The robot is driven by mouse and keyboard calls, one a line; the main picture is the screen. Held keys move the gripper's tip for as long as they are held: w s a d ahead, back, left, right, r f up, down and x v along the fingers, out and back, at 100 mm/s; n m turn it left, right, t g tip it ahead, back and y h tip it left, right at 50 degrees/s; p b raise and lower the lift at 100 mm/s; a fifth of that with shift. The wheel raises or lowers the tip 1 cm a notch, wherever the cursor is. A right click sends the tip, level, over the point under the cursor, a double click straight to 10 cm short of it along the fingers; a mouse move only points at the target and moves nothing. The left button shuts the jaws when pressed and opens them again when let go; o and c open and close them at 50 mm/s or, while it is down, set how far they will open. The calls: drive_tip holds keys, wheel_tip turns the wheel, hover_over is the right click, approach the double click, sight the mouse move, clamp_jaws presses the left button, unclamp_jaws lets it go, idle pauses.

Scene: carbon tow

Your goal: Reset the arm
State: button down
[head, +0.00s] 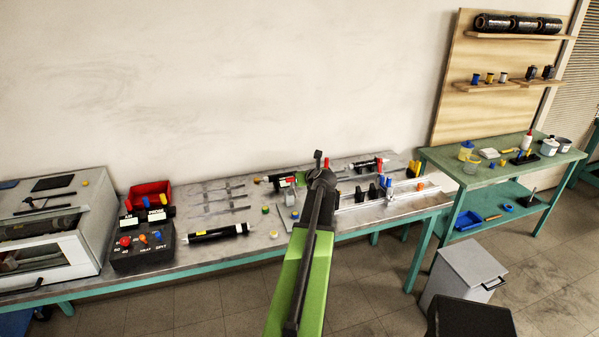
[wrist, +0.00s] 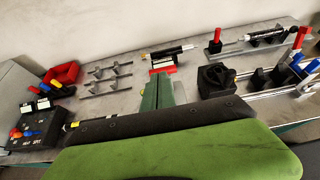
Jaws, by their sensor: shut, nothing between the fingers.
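My green and black arm reaches over the middle of the long metal-topped bench (head: 240,238). In the wrist view my gripper (wrist: 158,76) shows as two narrow green-grey fingers side by side, shut with nothing between them. The fingertips point at a small red block (wrist: 163,68) on the bench, with a black and silver tube (wrist: 172,50) just beyond. I cannot tell whether the tips touch the block. In the head view my arm hides most of the gripper.
A black control box (head: 143,247) and a red bin (head: 150,194) stand left on the bench. A rail with black and coloured clamps (head: 385,190) lies right of the arm. A grey bin (head: 465,275) stands on the floor. The air above the bench is clear.

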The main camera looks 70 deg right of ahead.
drive_tip(key=shift+w+a+r, duration=0.1)
drive_tip(key=shift+r, duration=0.05)
drive_tip(key=shift+w, duration=0.1)
idle(0.4)
